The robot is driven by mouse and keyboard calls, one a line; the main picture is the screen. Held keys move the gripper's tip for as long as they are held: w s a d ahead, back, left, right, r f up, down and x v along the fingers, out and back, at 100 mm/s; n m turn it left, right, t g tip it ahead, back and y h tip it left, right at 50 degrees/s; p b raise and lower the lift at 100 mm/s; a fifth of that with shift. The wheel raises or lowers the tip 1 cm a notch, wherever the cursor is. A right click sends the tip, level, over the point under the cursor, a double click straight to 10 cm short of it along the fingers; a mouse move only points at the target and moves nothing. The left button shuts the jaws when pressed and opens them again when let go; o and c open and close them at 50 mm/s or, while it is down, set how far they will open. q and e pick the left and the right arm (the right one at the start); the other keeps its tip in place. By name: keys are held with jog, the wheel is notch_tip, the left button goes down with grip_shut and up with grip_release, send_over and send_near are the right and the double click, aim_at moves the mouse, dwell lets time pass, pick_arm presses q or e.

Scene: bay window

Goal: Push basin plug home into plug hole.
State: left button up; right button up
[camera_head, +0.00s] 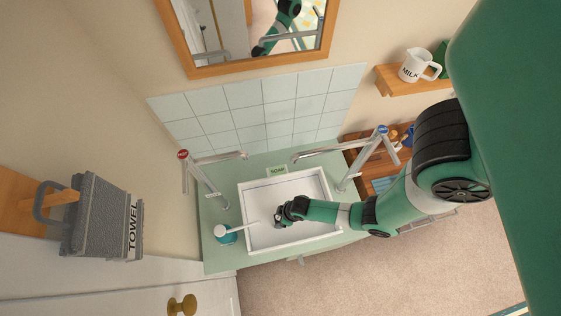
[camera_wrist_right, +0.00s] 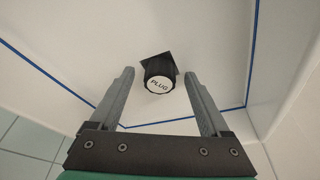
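The basin plug (camera_wrist_right: 159,82) is black with a white top lettered PLUG. In the right wrist view it stands over a dark square (camera_wrist_right: 151,62) on the basin floor, which may be the plug hole's surround. The plug covers the middle of that square, so I cannot tell how deep it sits. My right gripper (camera_wrist_right: 159,76) is open, with a fingertip on either side of the plug and gaps between. In the head view the right gripper (camera_head: 279,214) is low inside the white basin (camera_head: 262,236) and hides the plug. My left gripper is not in view.
Tall taps marked in red (camera_head: 205,177) and blue (camera_head: 350,155) flank the basin. A teal soap dispenser (camera_head: 226,236) with a long white spout stands at the basin's left, its spout reaching over the basin. A SOAP block (camera_head: 277,171) sits at the back edge.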

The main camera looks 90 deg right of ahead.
jog(key=p+v, duration=0.5)
jog(key=v, duration=0.6)
jog(key=shift+r+p, duration=0.3)
jog(key=shift+r, duration=0.05)
jog(key=shift+s, duration=0.1)
dwell(0.5)
